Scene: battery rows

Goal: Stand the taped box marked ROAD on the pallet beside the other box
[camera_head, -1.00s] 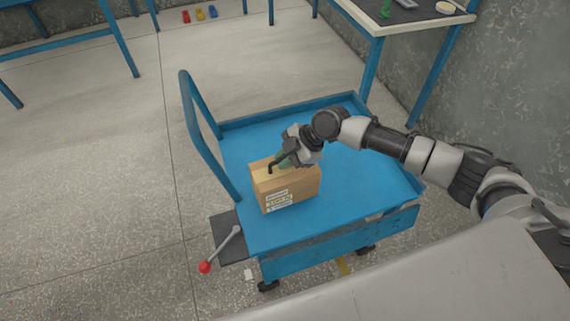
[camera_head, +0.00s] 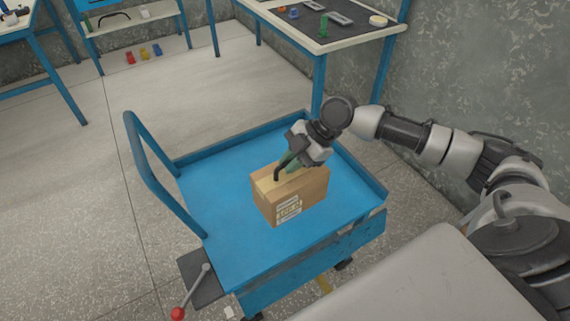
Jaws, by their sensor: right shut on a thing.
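A brown cardboard box (camera_head: 301,200) with tape on top and a pale printed label shows over the bed of the blue cart (camera_head: 222,200). The label's print is too small to read, so I cannot tell whether it says ROAD. My right gripper (camera_head: 285,168) comes down on the box's top from the right and is shut on it. The box is upright; I cannot tell whether its base touches the bed. My left gripper is not in view. No pallet and no second box show.
The cart has a raised rim and a tall blue handle (camera_head: 160,178) at left. A red-knobbed lever (camera_head: 178,313) juts out at its front left. A worktable (camera_head: 290,27) with small parts stands behind, beside a grey wall (camera_head: 470,80). Open floor lies left.

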